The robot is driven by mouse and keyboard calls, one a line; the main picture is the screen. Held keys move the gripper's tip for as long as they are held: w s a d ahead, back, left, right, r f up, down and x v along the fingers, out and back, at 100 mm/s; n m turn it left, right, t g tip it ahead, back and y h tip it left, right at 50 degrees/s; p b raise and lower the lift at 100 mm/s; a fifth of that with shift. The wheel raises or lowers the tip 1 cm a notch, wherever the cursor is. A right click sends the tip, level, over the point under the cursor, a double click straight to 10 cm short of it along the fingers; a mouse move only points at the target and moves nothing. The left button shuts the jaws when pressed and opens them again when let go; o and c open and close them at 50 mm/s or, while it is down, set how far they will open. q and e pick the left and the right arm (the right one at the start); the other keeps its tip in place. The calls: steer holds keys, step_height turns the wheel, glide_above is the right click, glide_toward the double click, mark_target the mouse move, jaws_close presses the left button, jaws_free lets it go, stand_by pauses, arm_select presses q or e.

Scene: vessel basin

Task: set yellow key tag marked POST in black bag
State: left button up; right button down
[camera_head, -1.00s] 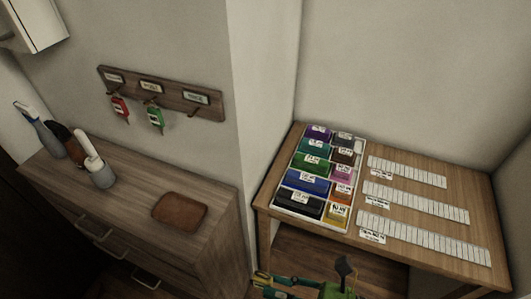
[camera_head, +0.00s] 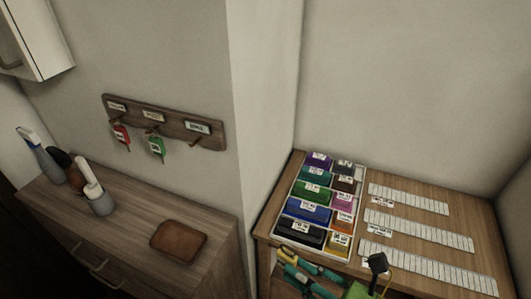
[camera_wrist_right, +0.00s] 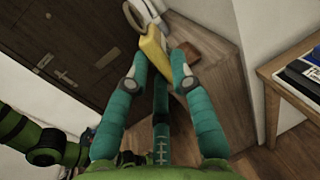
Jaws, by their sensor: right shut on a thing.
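My right gripper (camera_wrist_right: 162,62) is shut on a yellow tag (camera_wrist_right: 152,44) in the right wrist view. Its lettering cannot be read. In the head view the right gripper (camera_head: 288,268) is low, in front of the desk's near left edge. A black labelled item (camera_head: 300,236) lies at the front left of a white divided tray (camera_head: 331,252) on the desk; I cannot tell whether it is a bag. No other black bag shows.
The tray also holds several coloured labelled items. White strips (camera_head: 415,240) lie in rows on the desk (camera_head: 440,195). A hook rack (camera_head: 165,122) holds red and green tags; its right hook is empty.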

steer(key=shift+w+d+m+t+h, duration=3.65)
steer(key=shift+d+m+h, duration=1.55)
steer(key=shift+d+h, duration=1.35)
step_height(320, 180, down, 13)
steer(key=a+h+b, duration=0.1)
steer(key=b, duration=1.1)
steer(key=shift+r, duration=0.2)
